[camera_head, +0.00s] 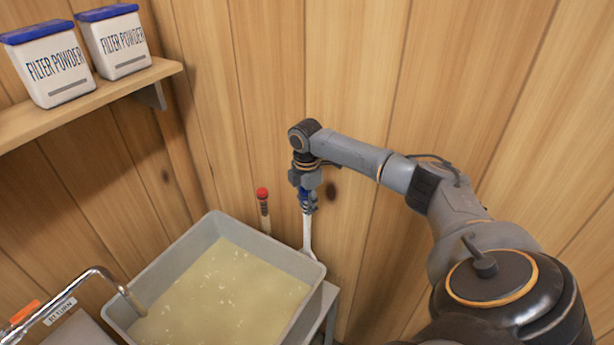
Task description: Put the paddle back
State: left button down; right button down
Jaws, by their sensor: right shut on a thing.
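My right gripper (308,203) reaches in from the right and points down, close to the wooden wall. It is shut on the paddle (307,232), near its blue upper part. The paddle's pale shaft hangs roughly upright below the fingers, beside the right back corner of the pan. Its lower end curves toward the pan's rim; I cannot tell if it touches. A hook or holder for the paddle cannot be made out. My left gripper is not in view.
A grey pan (166,258) of pale yellow liquid stands on a grey stand (327,300). A red-topped stick (263,205) stands behind the pan. A bent metal pipe (85,277) reaches its left side. A wooden shelf (150,76) holds two filter powder tubs (50,65) (115,42).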

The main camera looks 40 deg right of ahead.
aim_at(307, 220)
jog(key=shift+f+b, duration=1.55)
jog(key=shift+f, duration=2)
jog(key=c, duration=0.8)
grip_release()
jog(key=shift+c, duration=0.2)
jog(key=shift+o, duration=0.2)
jog(key=o, duration=0.6)
jog(key=shift+r, duration=0.1)
